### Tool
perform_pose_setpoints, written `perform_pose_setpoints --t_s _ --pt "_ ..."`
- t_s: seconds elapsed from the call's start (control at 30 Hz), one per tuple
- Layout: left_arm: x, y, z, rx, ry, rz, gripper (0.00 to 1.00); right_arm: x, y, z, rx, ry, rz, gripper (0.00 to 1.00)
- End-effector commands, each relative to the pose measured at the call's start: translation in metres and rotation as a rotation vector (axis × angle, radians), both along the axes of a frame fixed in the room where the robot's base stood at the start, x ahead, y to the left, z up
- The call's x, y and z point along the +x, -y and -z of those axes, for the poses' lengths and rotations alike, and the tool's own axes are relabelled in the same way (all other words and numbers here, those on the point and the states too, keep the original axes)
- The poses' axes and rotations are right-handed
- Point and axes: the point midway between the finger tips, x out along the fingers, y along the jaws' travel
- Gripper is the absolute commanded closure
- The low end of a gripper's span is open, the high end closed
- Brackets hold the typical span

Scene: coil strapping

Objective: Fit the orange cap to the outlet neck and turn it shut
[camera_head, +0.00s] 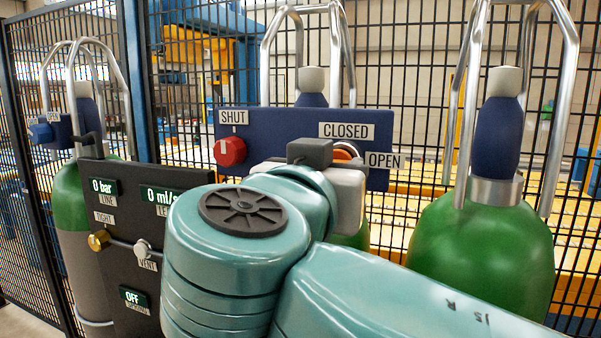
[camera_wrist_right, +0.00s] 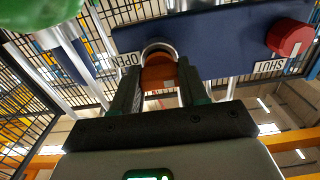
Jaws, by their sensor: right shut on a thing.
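The orange cap (camera_wrist_right: 158,76) is between the two dark fingers of my right gripper (camera_wrist_right: 157,88), which is shut on it. In the head view a sliver of the cap (camera_head: 345,151) shows beside the gripper's grey finger (camera_head: 310,152). The cap is at the pale ring of the outlet neck (camera_wrist_right: 158,46) on the blue block (camera_head: 262,123). I cannot tell how far it is seated or turned. The label CLOSED (camera_head: 346,131) is just above the cap and OPEN (camera_head: 384,160) is to its right. My left gripper is not in view.
A red knob (camera_head: 229,152) under the label SHUT is on the block's left. Green cylinders (camera_head: 483,250) with metal guard bars stand around it, before a black mesh fence. A dark panel (camera_head: 118,262) reads 0 bar and OFF. My right arm hides much of the middle.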

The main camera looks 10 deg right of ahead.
Motion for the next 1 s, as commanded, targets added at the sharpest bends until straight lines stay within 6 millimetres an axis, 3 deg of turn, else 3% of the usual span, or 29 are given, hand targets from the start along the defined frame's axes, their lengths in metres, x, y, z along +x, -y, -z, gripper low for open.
perform_pose_setpoints --t_s 0.37,0.4,0.47,1.0 --pt "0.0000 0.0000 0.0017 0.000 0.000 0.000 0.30 0.0096 0.0065 0.0004 0.000 0.000 0.001 1.00" --pt "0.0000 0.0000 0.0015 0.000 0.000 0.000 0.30 0.0096 0.0062 0.0001 0.000 0.000 0.000 0.47" --pt "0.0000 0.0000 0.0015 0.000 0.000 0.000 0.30 0.0094 0.0061 0.0001 0.000 0.000 0.000 0.27" --pt "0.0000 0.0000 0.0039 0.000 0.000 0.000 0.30 0.0086 0.0075 0.0007 0.001 0.001 -0.001 0.27"
